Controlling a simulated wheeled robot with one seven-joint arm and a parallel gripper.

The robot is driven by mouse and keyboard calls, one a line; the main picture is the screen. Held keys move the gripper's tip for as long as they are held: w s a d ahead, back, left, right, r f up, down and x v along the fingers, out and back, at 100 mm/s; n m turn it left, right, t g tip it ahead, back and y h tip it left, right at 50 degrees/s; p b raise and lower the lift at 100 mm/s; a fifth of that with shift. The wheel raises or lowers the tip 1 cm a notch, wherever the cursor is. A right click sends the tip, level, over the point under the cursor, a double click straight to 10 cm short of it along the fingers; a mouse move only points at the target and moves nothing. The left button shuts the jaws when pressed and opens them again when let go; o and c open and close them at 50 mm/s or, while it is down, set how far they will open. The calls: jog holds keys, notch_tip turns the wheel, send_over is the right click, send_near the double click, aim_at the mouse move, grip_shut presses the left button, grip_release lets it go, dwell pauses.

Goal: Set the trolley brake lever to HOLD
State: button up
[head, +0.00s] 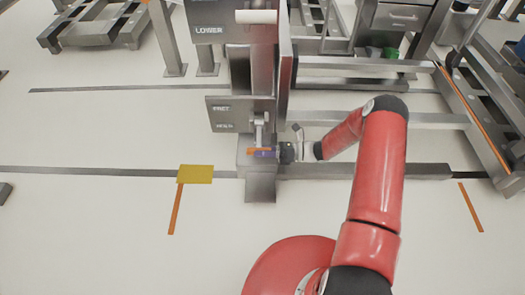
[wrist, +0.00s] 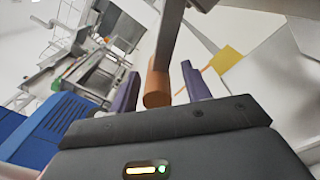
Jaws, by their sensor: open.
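The brake lever (head: 260,132) is a grey bar on a grey plate (head: 222,117) low on the post, hanging down to an orange handle (head: 256,150). The plate carries two small labels, one above the other, too blurred to read surely. My gripper (head: 268,153) is at the handle, reaching in from the right. In the wrist view, the orange-brown handle (wrist: 157,88) on its grey bar lies between the two purple fingers of my gripper (wrist: 160,70). The fingers are open, with a gap visible on the right side of the handle. Contact on the left is unclear.
An upper panel marked LOWER (head: 212,30) has a pale horizontal handle (head: 256,17). Grey rails (head: 400,172) run along the floor on the right. A yellow floor patch (head: 195,174) lies to the left.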

jog(key=d, duration=0.7)
jog(key=shift+d, duration=0.35)
jog(key=shift+s+d, duration=0.1)
dwell(0.4)
